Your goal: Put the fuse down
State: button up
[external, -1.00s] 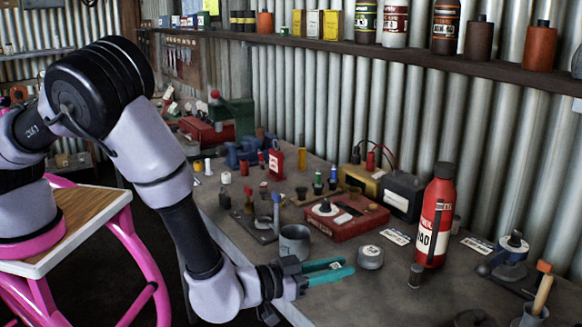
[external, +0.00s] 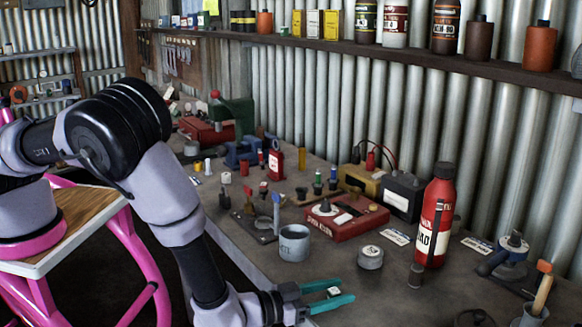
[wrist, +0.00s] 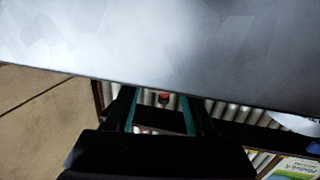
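My gripper (external: 345,290), with teal fingers, is low at the front edge of the grey workbench (external: 245,268). Its fingers are apart, with a visible gap on both sides. A small whitish piece (external: 333,291), probably the fuse, sits between the fingertips, seemingly on the bench top. Whether it touches a finger is too small to tell. In the wrist view, the two teal fingers of my gripper (wrist: 160,115) are spread, and a small red and grey thing (wrist: 165,97) shows in the gap; I cannot tell whether it is the same piece.
A grey mug (external: 294,244) and a round tin (external: 370,257) stand just behind my gripper. A red box (external: 345,222), a red bottle (external: 436,215) and a small dark cylinder (external: 416,276) stand farther back or right. Bench right of the fingertips is clear.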

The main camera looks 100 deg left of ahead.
dwell(0.4)
